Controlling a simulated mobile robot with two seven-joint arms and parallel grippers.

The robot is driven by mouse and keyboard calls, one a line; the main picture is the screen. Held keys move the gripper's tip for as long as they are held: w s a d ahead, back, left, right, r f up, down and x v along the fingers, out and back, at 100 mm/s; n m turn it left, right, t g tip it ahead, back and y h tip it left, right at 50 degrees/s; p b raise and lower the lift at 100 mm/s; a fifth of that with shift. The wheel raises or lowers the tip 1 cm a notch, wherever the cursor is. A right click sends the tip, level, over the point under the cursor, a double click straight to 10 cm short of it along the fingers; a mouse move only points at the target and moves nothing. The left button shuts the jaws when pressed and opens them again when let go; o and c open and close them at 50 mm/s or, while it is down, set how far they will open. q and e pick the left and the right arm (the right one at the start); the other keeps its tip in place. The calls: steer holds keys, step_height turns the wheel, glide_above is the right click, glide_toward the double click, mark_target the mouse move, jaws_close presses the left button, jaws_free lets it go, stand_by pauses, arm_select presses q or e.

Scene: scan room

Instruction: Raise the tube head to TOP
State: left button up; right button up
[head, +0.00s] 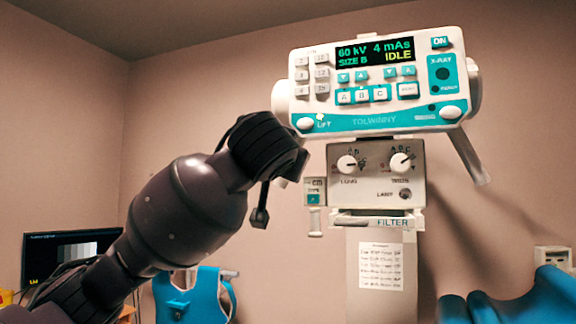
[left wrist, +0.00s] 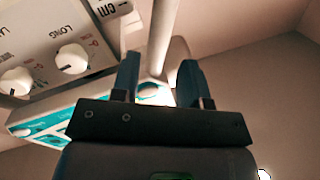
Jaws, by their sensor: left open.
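The tube head's control panel (head: 378,82) is white and teal, high in the head view. Its display (head: 375,51) reads 60 kV, 4 mAs, SIZE B, IDLE. A white button marked LIFT (head: 306,124) sits at its lower left corner. Below is the collimator box (head: 377,175) with two knobs. My left arm reaches up from the lower left to the panel's lower left; its wrist hides the fingertips there. In the left wrist view my left gripper (left wrist: 157,72) is open, with a pale bar (left wrist: 161,35) seen between its fingers. Contact cannot be told. My right gripper is not in view.
A small CM TYPE part (head: 315,192) hangs left of the collimator. A column with a paper label (head: 381,266) stands below. A monitor (head: 75,250) and blue apron (head: 193,293) are lower left. Blue padded shapes (head: 530,300) are lower right.

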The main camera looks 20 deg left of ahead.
arm_select(q)
steer(key=w, duration=0.2)
steer(key=w+a, duration=0.1)
steer(key=w, duration=0.2)
steer(key=w+p, duration=0.1)
steer(key=w, duration=0.1)
steer(key=shift+w+a, duration=0.2)
steer(key=shift+w, duration=0.1)
steer(key=shift+w+a, duration=0.1)
steer(key=shift+w, duration=0.35)
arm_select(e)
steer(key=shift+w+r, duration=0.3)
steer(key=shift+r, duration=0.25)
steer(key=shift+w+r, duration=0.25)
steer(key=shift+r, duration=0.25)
